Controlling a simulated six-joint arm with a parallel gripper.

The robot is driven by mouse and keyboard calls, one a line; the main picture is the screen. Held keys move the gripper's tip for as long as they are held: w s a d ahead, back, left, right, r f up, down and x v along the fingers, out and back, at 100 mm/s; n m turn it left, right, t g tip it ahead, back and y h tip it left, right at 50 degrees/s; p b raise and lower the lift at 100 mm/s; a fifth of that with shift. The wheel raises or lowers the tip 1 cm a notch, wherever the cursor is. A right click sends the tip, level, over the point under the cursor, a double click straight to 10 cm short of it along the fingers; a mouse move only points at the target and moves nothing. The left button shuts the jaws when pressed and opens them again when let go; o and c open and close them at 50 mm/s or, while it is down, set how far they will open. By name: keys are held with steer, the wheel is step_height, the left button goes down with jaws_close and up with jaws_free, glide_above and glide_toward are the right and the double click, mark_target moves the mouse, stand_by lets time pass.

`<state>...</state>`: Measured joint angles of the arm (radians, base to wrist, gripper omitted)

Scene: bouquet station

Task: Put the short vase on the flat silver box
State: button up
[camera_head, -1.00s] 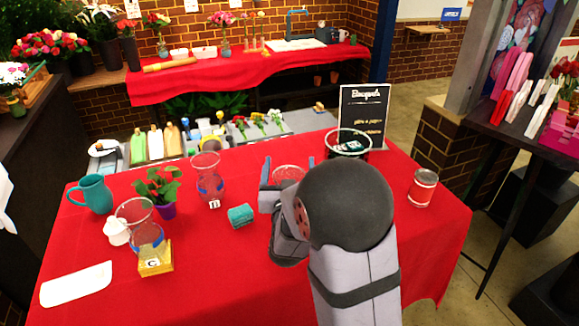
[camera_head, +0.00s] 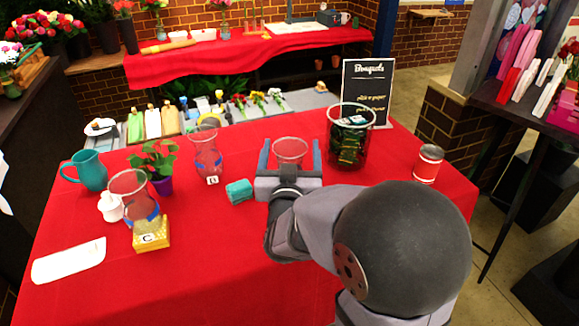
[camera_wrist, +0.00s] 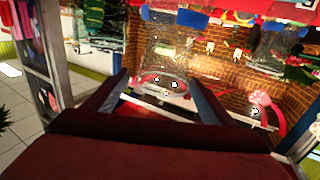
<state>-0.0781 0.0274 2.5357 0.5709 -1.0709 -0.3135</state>
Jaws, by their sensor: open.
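A clear glass vase (camera_head: 290,151) with a round rim stands between the fingers of my gripper (camera_head: 290,146); its lower part is hidden behind the gripper. The fingers are apart, one on each side; I cannot tell whether either touches the glass. The wrist view also shows clear glass (camera_wrist: 165,62) between the open fingers (camera_wrist: 159,77). Another glass vase (camera_head: 128,187) stands on a yellow box (camera_head: 151,235) marked C. A waisted glass vase (camera_head: 207,158), marked B, stands farther back. I cannot make out a flat silver box.
A teal sponge-like block (camera_head: 239,191) lies just left of my gripper. A large glass cylinder (camera_head: 352,138) stands to the right, before a black sign (camera_head: 365,88). A red-and-white can (camera_head: 428,163) is farther right.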

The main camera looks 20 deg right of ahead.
steer(key=shift+s+f+b, duration=0.2)
steer(key=shift+b, duration=0.85)
steer(key=shift+s+a+b, duration=0.15)
steer(key=shift+s+b, duration=0.05)
steer(key=shift+b, duration=0.9)
steer(key=s+b, duration=0.1)
steer(key=b, duration=0.2)
steer(key=shift+a+r, duration=0.1)
steer(key=shift+a, duration=0.25)
steer(key=shift+s+a+r+y+b, duration=0.1)
steer(key=shift+s+r+y+b, duration=0.05)
steer(key=shift+y+b, duration=0.2)
